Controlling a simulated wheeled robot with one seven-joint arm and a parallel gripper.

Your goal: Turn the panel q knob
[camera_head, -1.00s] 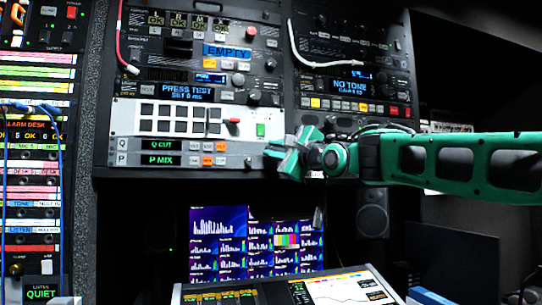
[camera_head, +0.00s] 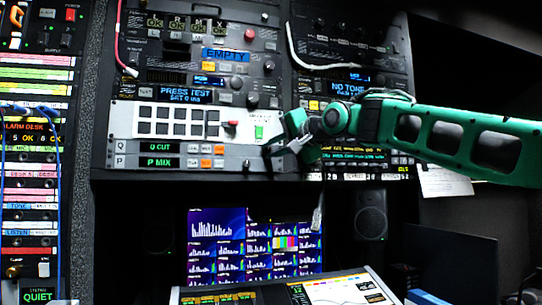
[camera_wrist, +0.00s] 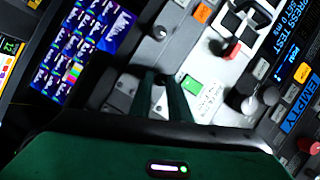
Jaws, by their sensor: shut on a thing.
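The grey panel strip with rows Q (camera_head: 118,147) and P (camera_head: 118,161) sits low in the rack. Row Q reads "Q CUT" (camera_head: 160,148) and row P reads "P MIX" (camera_head: 160,162). My green gripper (camera_head: 275,150) is at the strip's right end, level with row Q. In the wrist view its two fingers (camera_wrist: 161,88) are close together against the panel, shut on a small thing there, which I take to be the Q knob. The fingers hide it in both views, so its pointer and angle do not show.
A white button panel with a green button (camera_head: 259,132) and red lever (camera_head: 230,124) lies just above the strip. A screen wall (camera_head: 217,235) is below.

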